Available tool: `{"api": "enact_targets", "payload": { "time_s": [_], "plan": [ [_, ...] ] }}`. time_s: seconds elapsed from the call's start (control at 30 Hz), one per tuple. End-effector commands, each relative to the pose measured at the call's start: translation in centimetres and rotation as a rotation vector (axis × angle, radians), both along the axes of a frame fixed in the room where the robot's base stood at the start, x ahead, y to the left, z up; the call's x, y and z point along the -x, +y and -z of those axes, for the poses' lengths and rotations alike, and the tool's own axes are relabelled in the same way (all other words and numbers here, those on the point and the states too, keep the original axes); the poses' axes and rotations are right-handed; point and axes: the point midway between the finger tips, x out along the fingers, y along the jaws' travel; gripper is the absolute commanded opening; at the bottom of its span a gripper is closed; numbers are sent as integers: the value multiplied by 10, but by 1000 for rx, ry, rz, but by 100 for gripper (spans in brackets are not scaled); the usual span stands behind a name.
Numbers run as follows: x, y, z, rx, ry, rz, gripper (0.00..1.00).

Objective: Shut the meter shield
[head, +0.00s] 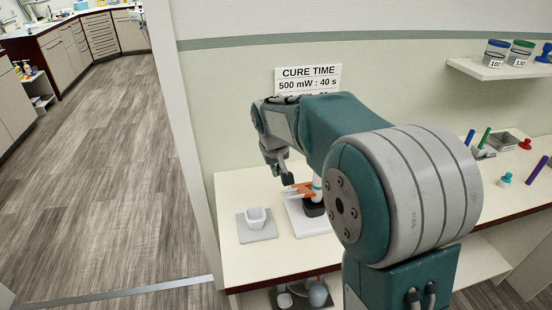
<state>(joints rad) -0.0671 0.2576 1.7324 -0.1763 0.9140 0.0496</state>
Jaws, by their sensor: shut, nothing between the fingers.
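An orange piece (301,189), which looks like the meter shield, shows on the counter just below and right of my gripper (288,179). It sits beside a white upright part (317,185) and above a black block (313,209). These stand on a white base plate (309,226). My gripper points down with its dark fingertips together and empty. The fingertips are close to the orange piece's left end; I cannot tell whether they touch it. My arm hides what lies to the right, and the shield's hinge and exact angle are too small to tell.
A grey plate with a white cup-like block (257,218) stands left of the base plate on the counter (232,262). A sign (308,80) is on the wall behind. A shelf (499,68) holds jars at right. Small coloured tools (484,138) lie on the counter's right.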

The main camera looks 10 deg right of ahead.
Motion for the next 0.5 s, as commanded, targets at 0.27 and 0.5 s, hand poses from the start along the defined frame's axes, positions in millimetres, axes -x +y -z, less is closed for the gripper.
{"api": "enact_targets", "payload": {
  "time_s": [0.27,0.5],
  "plan": [
    [15,-7,36,1,1,1,0],
    [18,-9,43,0,-1,1,0]
  ]
}}
